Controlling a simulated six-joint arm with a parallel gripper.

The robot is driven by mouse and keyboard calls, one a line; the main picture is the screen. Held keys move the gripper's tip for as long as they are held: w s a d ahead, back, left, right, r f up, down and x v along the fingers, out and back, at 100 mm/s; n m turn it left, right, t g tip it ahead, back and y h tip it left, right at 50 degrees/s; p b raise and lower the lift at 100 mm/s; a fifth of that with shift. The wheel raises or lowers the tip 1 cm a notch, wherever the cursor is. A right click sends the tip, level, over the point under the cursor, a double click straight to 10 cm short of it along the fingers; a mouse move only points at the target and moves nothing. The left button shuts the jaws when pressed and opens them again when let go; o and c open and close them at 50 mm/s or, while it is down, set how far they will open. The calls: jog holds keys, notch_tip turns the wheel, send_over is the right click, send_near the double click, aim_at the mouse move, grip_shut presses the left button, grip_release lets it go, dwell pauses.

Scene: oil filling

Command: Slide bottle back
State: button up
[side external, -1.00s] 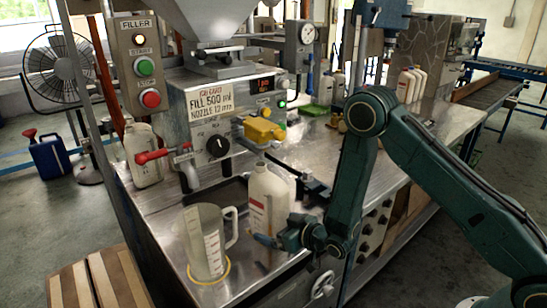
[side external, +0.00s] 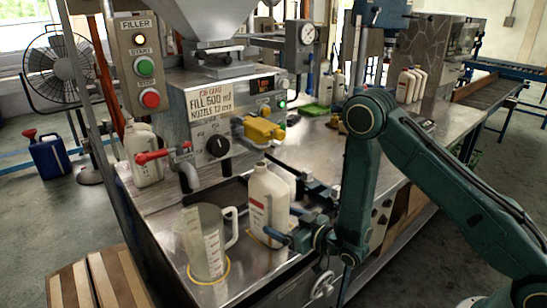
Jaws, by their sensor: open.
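A white bottle (side external: 259,205) with a red and white label stands upright on the steel bench, in front of the filling machine. My gripper (side external: 273,236) is open and low at the bottle's lower right side. Its finger reaches the bottle's base in the picture; I cannot tell whether it touches. A clear measuring jug (side external: 206,247) stands on a yellow ring just left of the bottle.
The filling machine (side external: 225,110) with its yellow nozzle part (side external: 262,131) stands behind the bottle. A dark bracket (side external: 318,188) lies right of the bottle.

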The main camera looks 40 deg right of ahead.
aim_at(285, 212)
jog(key=shift+s+d+r+t+y, duration=0.15)
jog(key=shift+s+r+t+y, duration=0.25)
jog(key=shift+s+r+t, duration=0.9)
jog(key=shift+r+g, duration=0.3)
jog(key=shift+r, duration=0.1)
jog(key=shift+w+a, duration=0.2)
jog(key=shift+w, duration=1)
jog(key=shift+w+a, duration=0.15)
jog(key=shift+w, duration=1)
jog(key=shift+w+a, duration=0.2)
jog(key=shift+w, duration=1)
jog(key=c, duration=1.4)
jog(key=shift+d, duration=0.15)
jog(key=shift+d, duration=5.9)
